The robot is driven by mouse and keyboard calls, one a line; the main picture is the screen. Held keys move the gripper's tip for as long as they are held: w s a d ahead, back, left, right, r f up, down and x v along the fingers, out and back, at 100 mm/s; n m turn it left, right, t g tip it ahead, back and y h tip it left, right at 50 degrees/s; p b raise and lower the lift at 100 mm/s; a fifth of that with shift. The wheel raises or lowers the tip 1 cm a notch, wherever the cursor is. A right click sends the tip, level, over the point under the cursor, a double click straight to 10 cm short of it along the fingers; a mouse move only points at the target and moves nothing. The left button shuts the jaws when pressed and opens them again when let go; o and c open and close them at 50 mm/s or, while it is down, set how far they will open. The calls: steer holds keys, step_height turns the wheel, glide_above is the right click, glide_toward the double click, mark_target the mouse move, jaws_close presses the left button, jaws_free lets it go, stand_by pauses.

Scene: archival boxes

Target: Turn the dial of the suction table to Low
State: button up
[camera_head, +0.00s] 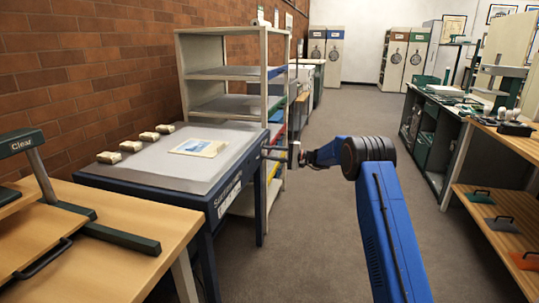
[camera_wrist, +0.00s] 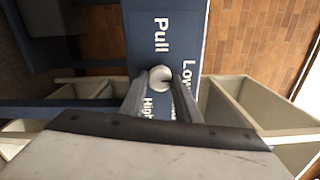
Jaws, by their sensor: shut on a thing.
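The suction table (camera_head: 150,177) stands at the left, with a grey top, a dark blue frame and white lettering on its side. In the wrist view its blue panel (camera_wrist: 142,60) carries the words "Pull", "Low" and "High". A pale round dial (camera_wrist: 160,75) sits on this panel amid the words. My gripper (camera_wrist: 160,88) is shut on the dial, one finger on each side. In the head view my gripper (camera_head: 277,153) reaches the table's right side from the right; the dial is too small to make out there. The dial's pointer setting cannot be made out.
A paper sheet (camera_head: 199,147) and several small pale blocks (camera_head: 132,146) lie on the table top. A shelf rack (camera_head: 232,74) stands behind. A wooden bench with a "Clear" press (camera_head: 38,139) is at front left. The grey aisle floor (camera_head: 325,220) is open.

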steer(key=shift+f, duration=0.15)
steer(key=o, duration=1)
steer(key=shift+d, duration=0.1)
steer(key=shift+o, duration=0.2)
steer(key=shift+s, duration=0.1)
steer(key=v, duration=1.7)
steer(key=shift+d, duration=0.15)
